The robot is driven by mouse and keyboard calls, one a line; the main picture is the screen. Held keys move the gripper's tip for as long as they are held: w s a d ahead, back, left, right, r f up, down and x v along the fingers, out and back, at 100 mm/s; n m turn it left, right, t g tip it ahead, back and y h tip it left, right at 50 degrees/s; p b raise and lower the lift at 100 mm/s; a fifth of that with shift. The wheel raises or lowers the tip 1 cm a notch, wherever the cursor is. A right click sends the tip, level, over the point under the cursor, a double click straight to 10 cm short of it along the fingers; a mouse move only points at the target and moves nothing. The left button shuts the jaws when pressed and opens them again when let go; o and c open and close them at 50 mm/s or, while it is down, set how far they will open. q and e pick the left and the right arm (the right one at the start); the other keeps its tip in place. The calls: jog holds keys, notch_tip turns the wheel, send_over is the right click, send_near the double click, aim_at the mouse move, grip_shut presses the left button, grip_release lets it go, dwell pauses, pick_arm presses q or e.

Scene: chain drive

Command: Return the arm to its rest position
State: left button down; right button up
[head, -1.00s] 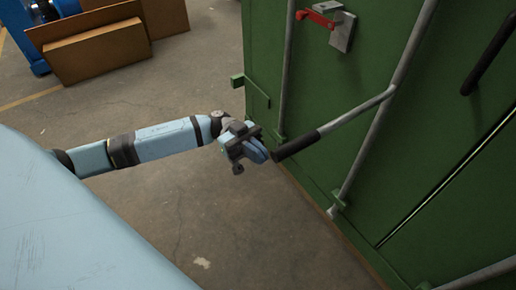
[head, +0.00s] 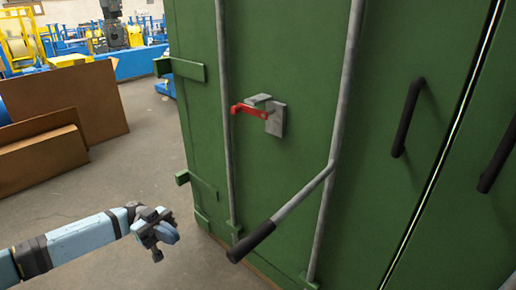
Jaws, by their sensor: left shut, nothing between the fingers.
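My left arm comes in from the lower left of the head view. Its gripper (head: 166,236) is shut and empty, held in the air left of the green container door (head: 285,60). It is apart from the lever with the black grip (head: 252,241), which angles down from a grey locking bar (head: 344,95). A red latch handle (head: 251,110) on a grey plate sits higher on the door. My right gripper is not in view.
Brown boards (head: 68,103) stand on the floor at the left. Blue and yellow machinery (head: 75,45) is further back. Black handles (head: 408,117) are fixed to the door at the right. The concrete floor (head: 135,185) between boards and container is clear.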

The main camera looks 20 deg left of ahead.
pick_arm(q)
jog(key=shift+d, duration=0.1)
jog(key=d+f+n+t+y+p, duration=0.3)
jog(key=d+n+t, duration=0.35)
jog(key=t, duration=0.35)
jog(key=d+f+n+t+y+p, duration=0.25)
jog(key=d+n+t, duration=0.4)
jog(key=t, duration=0.35)
jog(key=s+d+f+n+g+y+p, duration=0.2)
jog(key=s+f+n+g+y+p, duration=0.2)
jog(key=s+f+y, duration=0.6)
jog(key=shift+s+d+f+n+y, duration=0.35)
jog(key=shift+s+y, duration=0.2)
jog(key=shift+s, duration=0.6)
jog(key=shift+r, duration=0.1)
